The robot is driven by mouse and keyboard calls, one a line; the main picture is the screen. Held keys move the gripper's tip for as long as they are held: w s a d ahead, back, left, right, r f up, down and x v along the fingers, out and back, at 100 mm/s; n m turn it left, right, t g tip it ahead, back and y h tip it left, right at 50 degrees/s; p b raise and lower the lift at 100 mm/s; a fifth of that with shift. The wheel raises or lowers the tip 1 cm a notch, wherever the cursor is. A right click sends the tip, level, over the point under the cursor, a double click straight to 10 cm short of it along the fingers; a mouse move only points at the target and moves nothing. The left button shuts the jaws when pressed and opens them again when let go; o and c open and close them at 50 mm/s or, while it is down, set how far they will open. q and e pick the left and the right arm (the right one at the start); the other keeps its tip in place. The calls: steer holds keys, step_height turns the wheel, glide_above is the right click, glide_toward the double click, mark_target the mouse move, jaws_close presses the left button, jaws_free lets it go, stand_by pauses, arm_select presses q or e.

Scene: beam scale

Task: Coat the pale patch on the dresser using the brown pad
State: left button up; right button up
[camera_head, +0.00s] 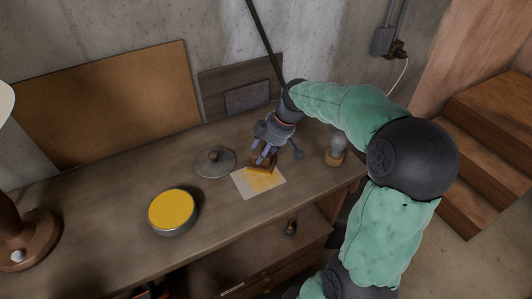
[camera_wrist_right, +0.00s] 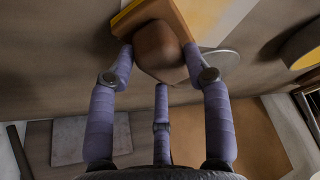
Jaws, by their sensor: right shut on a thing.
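My right gripper (camera_head: 264,156) is shut on the rounded brown knob of the brown pad (camera_head: 262,168). In the right wrist view the fingers (camera_wrist_right: 165,60) close around the knob (camera_wrist_right: 156,46), and the pad's block (camera_wrist_right: 183,14) has a yellow edge. The pad is over the back part of the pale patch (camera_head: 243,187) on the dresser (camera_head: 120,212); I cannot tell if it touches. Yellow smears cover the patch's middle, while its left and front parts look pale. The patch also shows in the wrist view (camera_wrist_right: 215,16). My left gripper is out of view.
An open tin of yellow paste (camera_head: 172,212) stands left of the patch, with a round knobbed lid (camera_head: 213,163) behind. A small glass-topped jar (camera_head: 335,151) stands right, near the edge. A lamp (camera_head: 22,238) is far left. A drawer (camera_head: 262,250) is below the front edge.

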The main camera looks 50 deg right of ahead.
steer(key=shift+w+d, duration=0.25)
steer(key=shift+w, duration=0.6)
steer(key=shift+r+p, duration=2.05)
steer(key=shift+r, duration=0.95)
steer(key=shift+r, duration=0.1)
step_height(320, 180, up, 3)
steer(key=shift+f+p, duration=0.15)
steer(key=shift+p, duration=0.7)
